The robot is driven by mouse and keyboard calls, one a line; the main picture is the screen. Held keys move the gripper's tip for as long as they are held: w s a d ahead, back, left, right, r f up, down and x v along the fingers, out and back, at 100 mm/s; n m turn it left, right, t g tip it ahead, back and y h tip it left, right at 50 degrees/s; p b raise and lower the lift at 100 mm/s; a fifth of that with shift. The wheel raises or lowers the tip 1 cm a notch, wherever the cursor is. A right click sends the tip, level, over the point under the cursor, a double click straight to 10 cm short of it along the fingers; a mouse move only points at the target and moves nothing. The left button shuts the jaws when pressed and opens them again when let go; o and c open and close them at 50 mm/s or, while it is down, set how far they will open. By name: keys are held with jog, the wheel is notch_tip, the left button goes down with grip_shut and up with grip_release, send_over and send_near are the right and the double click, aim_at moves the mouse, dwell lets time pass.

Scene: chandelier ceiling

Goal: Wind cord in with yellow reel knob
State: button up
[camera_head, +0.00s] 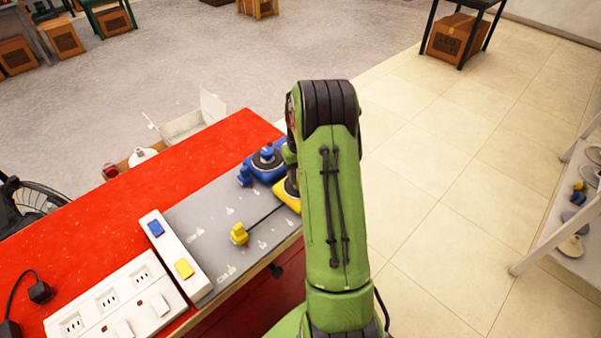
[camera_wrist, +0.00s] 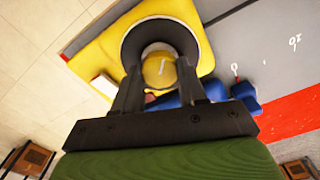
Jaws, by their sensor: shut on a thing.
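The yellow reel (camera_head: 287,193) sits on the grey mat (camera_head: 215,225), mostly hidden behind my green arm in the head view. In the wrist view its yellow base (camera_wrist: 97,52) lies under a dark round disc (camera_wrist: 134,44) with a yellow knob (camera_wrist: 158,69) in the middle. My gripper (camera_wrist: 158,76) is shut on that knob, one finger on each side; the arm hides it in the head view. A black cord (camera_head: 263,217) runs straight from the reel across the mat to a yellow end piece (camera_head: 239,234).
A blue reel (camera_head: 266,161) with a blue end piece (camera_head: 244,176) stands just behind the yellow one. A white strip (camera_head: 176,257) with a blue and a yellow block borders the mat on the left. White sockets (camera_head: 110,302) lie at front left on the red tabletop (camera_head: 100,222).

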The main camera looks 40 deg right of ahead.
jog(key=m, duration=0.4)
jog(key=shift+r+m, duration=0.1)
jog(key=shift+m, duration=0.2)
jog(key=m, duration=0.3)
jog(key=shift+m, duration=0.4)
jog(key=m, duration=0.7)
jog(key=shift+d, duration=0.1)
jog(key=m, duration=0.6)
jog(key=shift+m+b, duration=0.3)
jog(key=shift+b, duration=0.1)
jog(key=m+b, duration=0.1)
jog(key=m, duration=0.4)
jog(key=shift+m, duration=0.3)
jog(key=o, duration=1.1)
jog(key=shift+c, duration=0.2)
